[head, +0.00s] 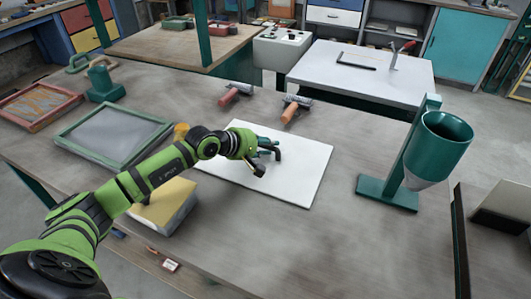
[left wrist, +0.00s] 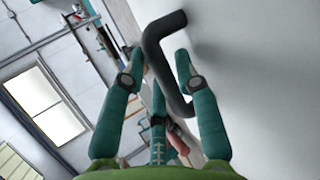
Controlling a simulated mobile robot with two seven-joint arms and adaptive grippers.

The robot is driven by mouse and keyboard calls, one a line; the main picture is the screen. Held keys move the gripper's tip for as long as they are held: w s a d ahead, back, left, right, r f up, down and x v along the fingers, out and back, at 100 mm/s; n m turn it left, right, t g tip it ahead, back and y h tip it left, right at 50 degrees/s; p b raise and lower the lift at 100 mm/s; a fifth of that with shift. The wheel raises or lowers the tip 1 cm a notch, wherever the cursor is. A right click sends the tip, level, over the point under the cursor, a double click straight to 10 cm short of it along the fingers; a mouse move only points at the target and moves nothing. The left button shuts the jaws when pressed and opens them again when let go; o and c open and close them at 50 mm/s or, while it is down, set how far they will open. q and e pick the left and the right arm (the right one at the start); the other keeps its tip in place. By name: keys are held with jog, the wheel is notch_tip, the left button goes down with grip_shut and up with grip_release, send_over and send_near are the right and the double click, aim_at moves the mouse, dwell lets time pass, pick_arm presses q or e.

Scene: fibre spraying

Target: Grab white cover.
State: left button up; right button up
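The white cover (head: 306,170) is a flat white panel lying on the big grey table. In the left wrist view its white face (left wrist: 265,80) fills the right side. A dark grey bent handle (left wrist: 152,55) stands out from that face. My left gripper (head: 268,160) is over the middle of the cover in the head view and hides most of the handle. In the left wrist view my left gripper (left wrist: 157,62) has its teal fingers spread, with the handle between them and gaps visible beside it. My right gripper is in no view.
A green-framed screen (head: 115,135) and a yellowish block (head: 165,205) lie left of the cover. Two rollers (head: 235,94) (head: 294,108) lie behind it. A teal funnel stand (head: 440,145) stands right. The front middle of the table (head: 330,245) is clear.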

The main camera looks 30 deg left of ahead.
pick_arm(q)
jog(key=shift+w, duration=0.1)
jog(key=shift+c, duration=0.4)
grip_shut()
